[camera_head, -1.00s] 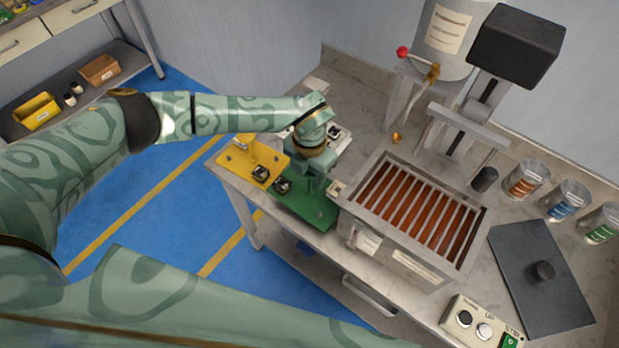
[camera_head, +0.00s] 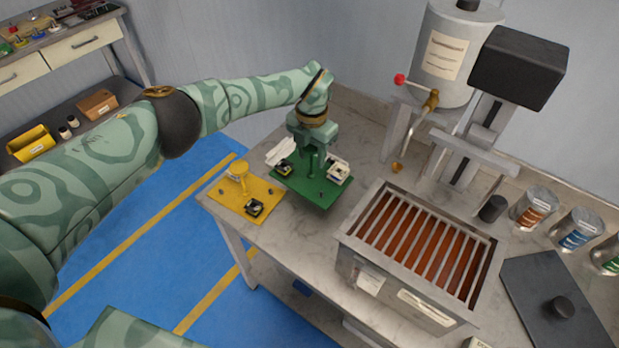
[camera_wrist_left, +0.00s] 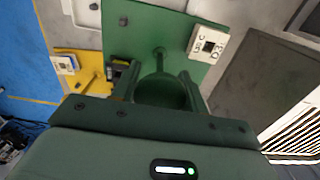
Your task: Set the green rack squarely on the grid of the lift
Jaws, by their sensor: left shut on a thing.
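The green rack (camera_head: 316,196) is a flat plate with an upright post and small dark and white coil parts on it. My left gripper (camera_head: 314,148) is shut on the post, pointing down from above. The left wrist view shows the green plate (camera_wrist_left: 150,22) under the fingers (camera_wrist_left: 162,88), with a white labelled part on its right. The rack looks level, left of the tank; its exact height above the bench is hard to tell. The grid (camera_head: 425,243) of pale bars lies in the tank's open top, over orange-brown liquid, with nothing on it. My right gripper is not in view.
A yellow rack (camera_head: 229,195) stands at the bench's left edge, close to the green one. The tank's raised rim (camera_head: 357,243) surrounds the grid. Behind it stand the lift column with a black head (camera_head: 520,66) and a grey vessel with a red-knobbed tap (camera_head: 430,97). Cans stand right.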

